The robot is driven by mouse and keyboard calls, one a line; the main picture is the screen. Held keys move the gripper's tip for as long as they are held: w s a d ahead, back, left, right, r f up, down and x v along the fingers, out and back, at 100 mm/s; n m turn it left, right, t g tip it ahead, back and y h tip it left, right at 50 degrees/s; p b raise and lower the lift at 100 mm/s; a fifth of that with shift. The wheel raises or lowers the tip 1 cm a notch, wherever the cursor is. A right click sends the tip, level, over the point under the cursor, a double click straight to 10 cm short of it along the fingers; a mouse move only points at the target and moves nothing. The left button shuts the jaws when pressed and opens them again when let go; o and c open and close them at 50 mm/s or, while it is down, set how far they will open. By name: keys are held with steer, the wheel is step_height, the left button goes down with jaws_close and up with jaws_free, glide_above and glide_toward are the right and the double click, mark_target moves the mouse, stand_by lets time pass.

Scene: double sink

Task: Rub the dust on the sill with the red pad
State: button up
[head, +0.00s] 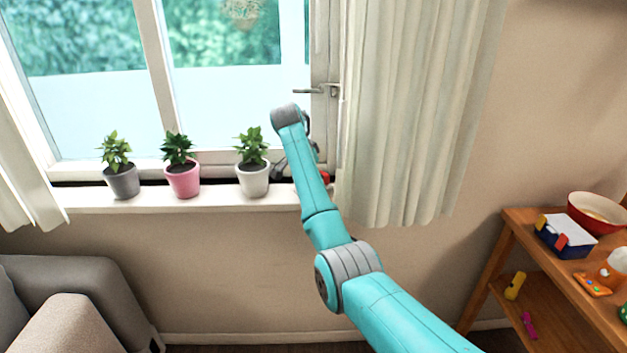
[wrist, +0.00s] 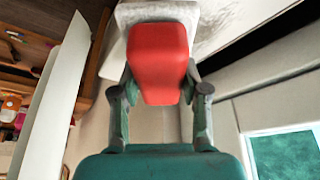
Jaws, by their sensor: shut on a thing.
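The red pad (wrist: 158,55) is between the fingers of my gripper (wrist: 160,82), which is shut on it. In the head view a bit of the red pad (head: 325,177) shows at the right end of the white sill (head: 225,204), beside my arm. My gripper (head: 290,168) is mostly hidden there behind the arm. In the wrist view the pad overlaps the sill (wrist: 122,50); I cannot tell whether it touches. Greyish, mottled dust (wrist: 214,22) shows on the sill just beyond the pad. In the head view I cannot make out the dust.
A white-potted plant (head: 253,178) stands on the sill close left of my gripper. A pink-potted plant (head: 182,179) and a grey-potted plant (head: 122,181) stand farther left. A curtain (head: 410,120) hangs close on the right. A wooden shelf (head: 545,262) with toys stands at far right.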

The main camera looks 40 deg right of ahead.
steer(key=shift+f, duration=0.95)
steer(key=shift+w+d+r, duration=0.15)
steer(key=shift+w+d, duration=0.55)
steer(key=shift+w, duration=0.3)
steer(key=shift+w+d, duration=0.55)
steer(key=shift+w, duration=0.25)
steer(key=shift+w+d, duration=0.5)
steer(key=shift+w, duration=0.3)
steer(key=shift+w+d, duration=0.2)
steer(key=shift+w, duration=0.05)
steer(key=shift+c, duration=1.4)
steer(key=shift+s+a, duration=0.15)
steer(key=shift+s, duration=0.05)
steer(key=shift+s+a+f, duration=0.1)
steer(key=shift+s+a, duration=0.5)
steer(key=shift+s, duration=0.3)
steer(key=shift+s+a+f, duration=0.1)
steer(key=shift+s+a, duration=0.55)
steer(key=shift+s, duration=0.25)
steer(key=shift+s+a+f, duration=0.1)
steer(key=shift+s+a, duration=0.5)
steer(key=shift+s, duration=0.3)
steer(key=shift+w+a+r, duration=0.1)
steer(key=shift+w+a, duration=0.4)
steer(key=shift+a, duration=0.15)
steer(key=shift+w+d+r, duration=0.1)
steer(key=shift+w+d, duration=0.4)
steer(key=shift+w, duration=0.25)
steer(key=shift+w+d, duration=0.45)
steer(key=shift+w, duration=0.3)
